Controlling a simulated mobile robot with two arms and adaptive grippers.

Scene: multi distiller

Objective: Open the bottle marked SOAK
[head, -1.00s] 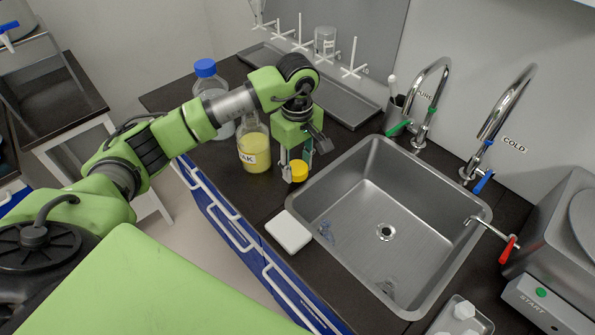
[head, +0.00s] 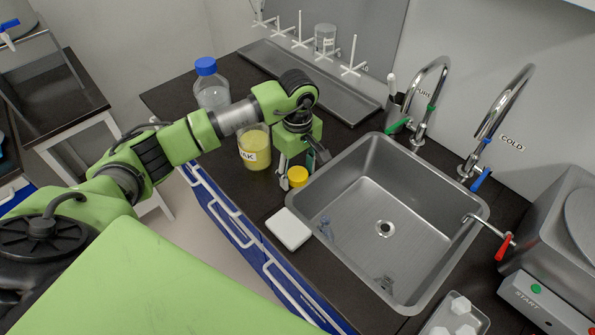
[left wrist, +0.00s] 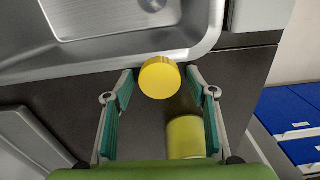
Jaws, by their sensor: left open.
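The bottle (head: 255,150) holds yellow liquid and stands upright on the dark counter left of the sink. Its label shows only "AK"; my left arm hides its top in the head view. A yellow cylindrical part, probably this bottle, shows in the left wrist view (left wrist: 187,140). A yellow cap (head: 298,177) is apart from the bottle at the sink's near-left rim and appears to rest on the counter. My left gripper (head: 291,182) points down around the cap. In the left wrist view the cap (left wrist: 160,78) sits between the open fingertips, with gaps on both sides.
The steel sink (head: 345,180) lies to the right, with small clear items inside. A white block (head: 289,228) is on the counter's front edge. A blue-capped bottle (head: 211,95) stands behind the arm. Taps (head: 425,100) and a drying rack (head: 325,60) are at the back.

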